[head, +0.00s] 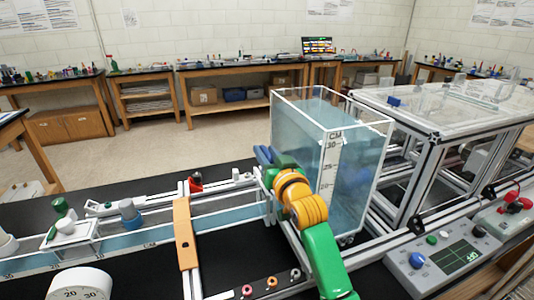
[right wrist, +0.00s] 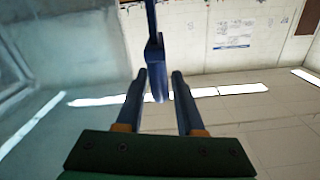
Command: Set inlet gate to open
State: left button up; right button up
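My right arm comes up from the bottom of the head view, and its gripper (head: 264,155) is at the left wall of the clear water tank (head: 345,165). In the right wrist view the two dark blue fingers of the gripper (right wrist: 158,75) are apart. A blue upright piece (right wrist: 155,55), which looks like the inlet gate's handle, hangs between the fingertips. A narrow gap shows on each side of it, so the gripper does not look closed on it. The gate itself is hidden behind my gripper in the head view. My left gripper is out of view.
A water channel (head: 145,240) runs left from the tank, crossed by an orange-brown bracket (head: 184,232). A white dial (head: 80,284) stands at the lower left. A control box (head: 443,258) with knobs and a display is at the right, before a clear-topped frame (head: 440,110).

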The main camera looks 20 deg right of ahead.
aim_at(271, 161)
jog(key=shift+o, duration=0.3)
jog(key=shift+w+f, duration=0.1)
jog(key=shift+s, duration=0.35)
jog(key=s+b, duration=0.1)
jog(key=s, duration=0.4)
jog(key=shift+s+d+f+b, duration=0.1)
jog(key=shift+b, duration=0.3)
jog(key=shift+s, duration=0.65)
